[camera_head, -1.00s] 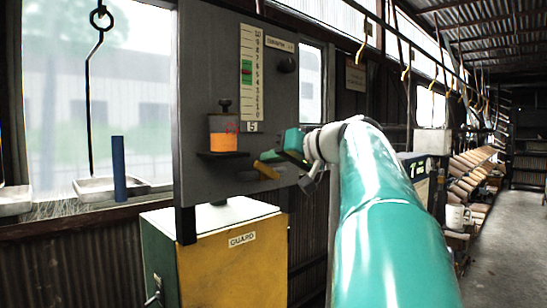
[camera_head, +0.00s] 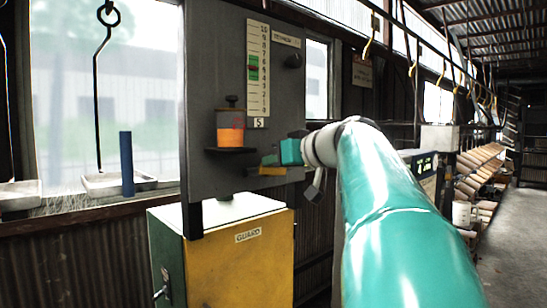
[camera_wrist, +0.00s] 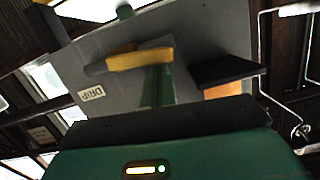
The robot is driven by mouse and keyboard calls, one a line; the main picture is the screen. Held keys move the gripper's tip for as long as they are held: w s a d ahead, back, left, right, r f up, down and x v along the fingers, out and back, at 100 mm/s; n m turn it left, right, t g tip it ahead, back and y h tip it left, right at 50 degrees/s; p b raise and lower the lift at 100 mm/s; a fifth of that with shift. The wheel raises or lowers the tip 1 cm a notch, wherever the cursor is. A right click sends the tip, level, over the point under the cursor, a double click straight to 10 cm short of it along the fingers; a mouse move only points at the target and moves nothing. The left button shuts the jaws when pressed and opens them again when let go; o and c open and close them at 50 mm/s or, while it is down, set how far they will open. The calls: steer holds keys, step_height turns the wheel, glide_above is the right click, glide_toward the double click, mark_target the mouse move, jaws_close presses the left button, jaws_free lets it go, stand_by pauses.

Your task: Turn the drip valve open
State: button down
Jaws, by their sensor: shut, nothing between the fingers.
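The drip valve's lever (camera_head: 272,171) is yellow with a dark end and sits low on the grey panel. In the wrist view the lever (camera_wrist: 140,60) lies about parallel to the upside-down DRIP label (camera_wrist: 91,93). My gripper (camera_head: 268,160) is at the lever, its green fingers shut with nothing between them. In the wrist view the shut fingers (camera_wrist: 158,88) reach up to the lever's side. I cannot tell whether they touch it. An orange-filled cup (camera_head: 230,128) stands on a dark shelf (camera_head: 231,150) left of the lever.
The panel (camera_head: 205,90) carries a numbered scale (camera_head: 265,90) and a dark knob (camera_head: 293,61). A yellow GUARD cabinet (camera_head: 240,265) stands below. At left are a hanging hook (camera_head: 97,90), a tray (camera_head: 105,181) and a blue post (camera_head: 126,165). The floor at right is clear.

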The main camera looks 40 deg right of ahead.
steer(key=shift+a+f, duration=0.15)
steer(key=shift+f, duration=0.15)
steer(key=shift+r, duration=0.15)
stand_by(0.5)
